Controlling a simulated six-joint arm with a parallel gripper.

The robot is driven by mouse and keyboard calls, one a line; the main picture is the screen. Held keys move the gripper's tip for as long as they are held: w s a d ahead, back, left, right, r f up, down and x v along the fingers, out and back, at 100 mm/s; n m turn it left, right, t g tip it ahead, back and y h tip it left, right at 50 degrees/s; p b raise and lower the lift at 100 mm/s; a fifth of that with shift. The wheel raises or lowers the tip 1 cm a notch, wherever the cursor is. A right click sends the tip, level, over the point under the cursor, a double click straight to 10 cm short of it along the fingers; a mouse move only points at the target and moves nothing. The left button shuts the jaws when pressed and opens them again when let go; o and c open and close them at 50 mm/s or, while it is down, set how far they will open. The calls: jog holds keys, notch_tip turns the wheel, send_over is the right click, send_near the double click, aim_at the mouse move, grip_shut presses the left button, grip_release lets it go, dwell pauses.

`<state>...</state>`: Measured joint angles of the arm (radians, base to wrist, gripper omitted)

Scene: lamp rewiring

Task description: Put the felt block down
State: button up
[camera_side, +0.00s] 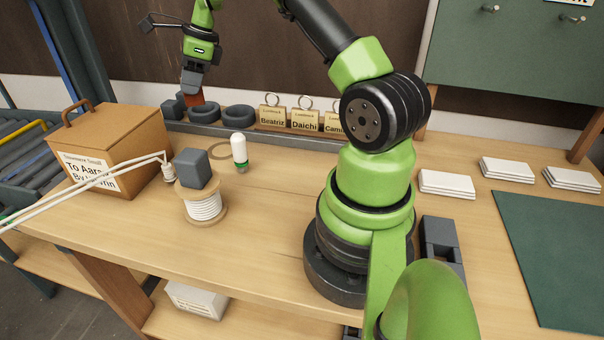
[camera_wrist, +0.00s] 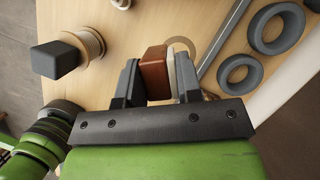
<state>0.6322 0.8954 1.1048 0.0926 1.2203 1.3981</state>
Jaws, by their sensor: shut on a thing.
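My gripper (camera_side: 192,88) is at the upper left in the side view, over the back edge of the bench, pointing down. Its fingers (camera_wrist: 157,85) are shut on a red-brown block with a pale layer on one side, which I take as the felt block (camera_wrist: 155,70). In the side view only a small red part of the block (camera_side: 196,99) shows below the fingers, close to a dark ring and a small dark block. I cannot tell whether it touches anything beneath. The pale layer (camera_wrist: 175,75) lies against the right finger.
Two dark rings (camera_side: 206,114) (camera_side: 238,113) and a dark block (camera_side: 173,108) are near the gripper. Name cards (camera_side: 305,120) stand right of them.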

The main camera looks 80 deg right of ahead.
jog(key=s+a+n+g+h, duration=0.15)
jog(key=s+n+g, duration=0.65)
jog(key=s+n, duration=1.95)
jog(key=shift+n+h, duration=0.45)
jog(key=shift+n, duration=0.5)
jog(key=w+f, duration=0.1)
jog(key=f, duration=0.4)
jog(key=w+f, duration=0.1)
jog(key=f, duration=0.3)
jog(key=w+f, duration=0.1)
jog(key=f, duration=0.4)
jog(key=shift+d+f, duration=0.15)
jog(key=shift+f, duration=0.15)
jog(key=shift+f, duration=0.15)
jog(key=o, duration=0.9)
jog(key=shift+o, duration=0.2)
